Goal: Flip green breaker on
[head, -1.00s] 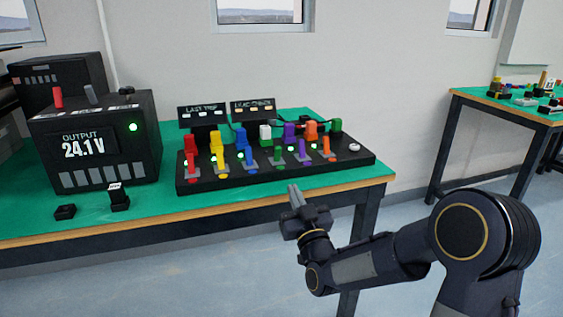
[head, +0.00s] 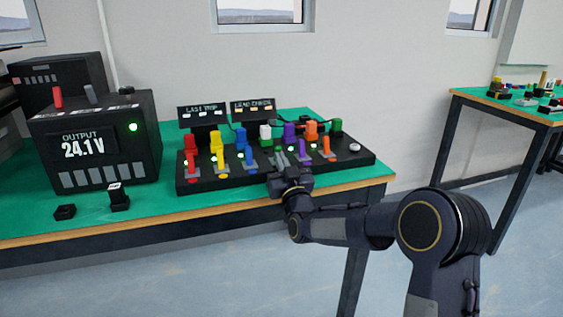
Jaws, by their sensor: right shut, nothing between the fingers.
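The black breaker panel (head: 215,183) lies on the green table, with a row of coloured levers along its front. The green breaker sits between the blue lever (head: 250,158) and the purple lever (head: 302,150); it is largely hidden behind my right gripper, so its position cannot be told. My right gripper (head: 281,158) is shut and empty, its fingertips over the green breaker's place. Whether they touch it is not clear. My left gripper is not in view.
A red lever (head: 191,161), a yellow lever (head: 222,159) and an orange lever (head: 327,148) share the row. Coloured plugs, including a green one (head: 336,125), stand behind. A power supply (head: 145,155) reading 24.1 V stands left. The table's front edge (head: 215,209) passes below my gripper.

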